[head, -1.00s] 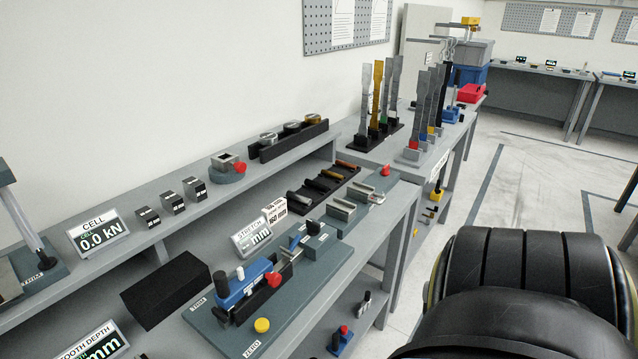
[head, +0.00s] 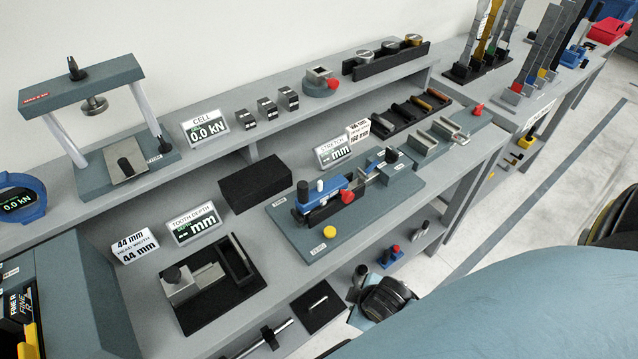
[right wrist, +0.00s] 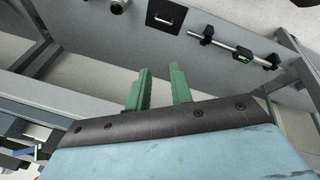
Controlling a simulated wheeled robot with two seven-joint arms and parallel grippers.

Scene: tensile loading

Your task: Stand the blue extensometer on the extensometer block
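A blue device (head: 321,192) with a black knob and a red knob lies on the teal plate (head: 400,188) of the stretch station in the head view. A smaller blue piece (head: 387,258) with a red knob and a dark knob stands on the lower shelf. I cannot tell for sure which is the extensometer. A grey block (head: 392,168) at the far end of the teal plate may be the extensometer block. My right gripper (right wrist: 161,88) is open and empty in the right wrist view, its green fingers apart. My left gripper is not in view.
A black box (head: 257,184) lies beside the station. A tooth-depth fixture (head: 205,282) and a black pad (head: 318,305) are nearer the front. Displays and a press frame (head: 85,85) stand on the raised shelf. My light blue arm covers the lower right.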

